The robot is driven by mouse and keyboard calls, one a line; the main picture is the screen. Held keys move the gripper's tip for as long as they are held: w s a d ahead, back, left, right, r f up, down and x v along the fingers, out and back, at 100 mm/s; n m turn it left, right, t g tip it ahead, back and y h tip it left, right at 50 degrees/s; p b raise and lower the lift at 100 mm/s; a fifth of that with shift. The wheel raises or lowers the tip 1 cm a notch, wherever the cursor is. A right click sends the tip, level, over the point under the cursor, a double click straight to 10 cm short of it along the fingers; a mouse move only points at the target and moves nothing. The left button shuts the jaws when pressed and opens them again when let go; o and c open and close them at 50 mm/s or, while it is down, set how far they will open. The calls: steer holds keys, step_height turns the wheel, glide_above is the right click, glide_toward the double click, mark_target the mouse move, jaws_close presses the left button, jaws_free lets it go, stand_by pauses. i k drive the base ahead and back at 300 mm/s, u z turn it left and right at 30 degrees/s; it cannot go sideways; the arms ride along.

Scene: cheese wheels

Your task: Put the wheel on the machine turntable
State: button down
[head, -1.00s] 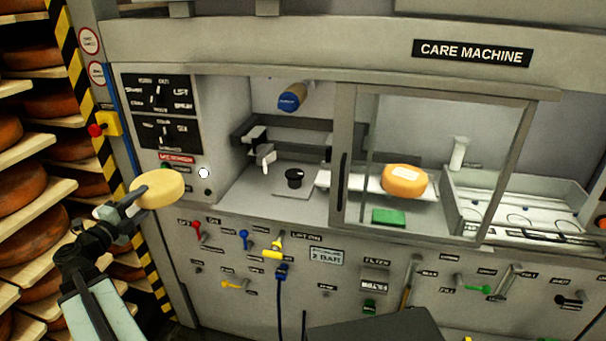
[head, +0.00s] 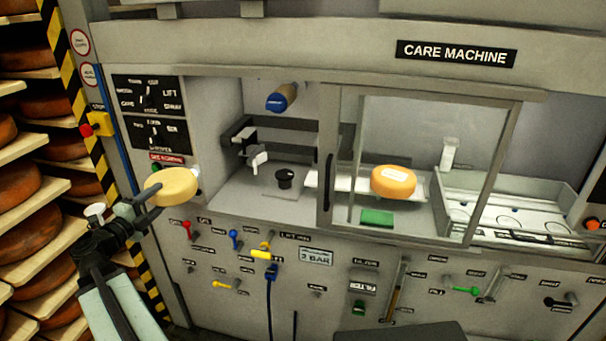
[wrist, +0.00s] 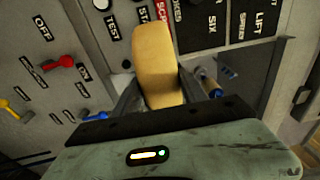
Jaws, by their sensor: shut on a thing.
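My gripper (head: 150,195) is shut on a pale yellow cheese wheel (head: 172,187), held in front of the machine's left side, below the switch panel. In the wrist view the wheel (wrist: 157,70) sits between the two fingers, seen edge-on. The care machine (head: 455,53) has an open bay at its left. In the bay a small black knob-topped hub (head: 284,178) stands on a flat plate; I cannot tell for certain whether this is the turntable. An orange wheel (head: 393,181) with a white label sits behind the glass door on the right.
The sliding glass door (head: 328,165) frame edges the bay on its right. A blue-ended roller (head: 282,97) and a bracket (head: 257,158) hang inside the bay. Levers and valves, such as a red lever (head: 187,229), jut from the lower front. Wheel shelves (head: 35,210) stand at the left.

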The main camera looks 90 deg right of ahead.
mark_target(284, 173)
steer(key=k, duration=0.95)
steer(key=z, duration=0.1)
